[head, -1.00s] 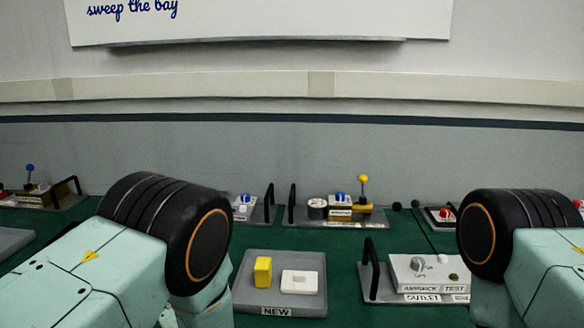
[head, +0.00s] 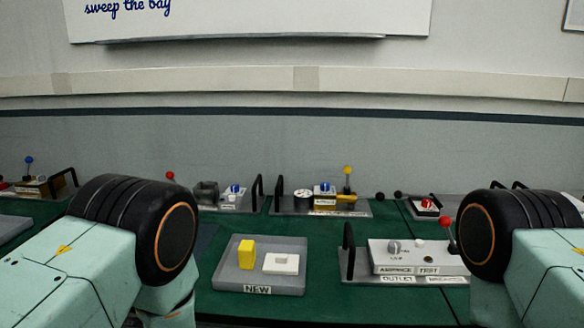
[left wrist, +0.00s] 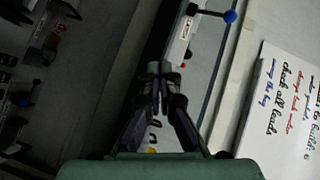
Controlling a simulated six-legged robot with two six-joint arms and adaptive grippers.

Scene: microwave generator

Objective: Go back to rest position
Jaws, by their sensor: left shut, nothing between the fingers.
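My left gripper (left wrist: 157,72) shows in the left wrist view with its two dark fingers together at the tips and nothing between them. No object touches its fingertips in that view. In the head view only upper parts of my two arms show, one at the lower left and one at the lower right. Both hands are out of that view, so my right gripper cannot be seen.
A green bench holds a grey NEW tray (head: 228,283) with a yellow block (head: 247,254) and a white piece (head: 281,263). Right of it is an OUTLET panel (head: 380,268) with a black handle. Several lever units line the back wall.

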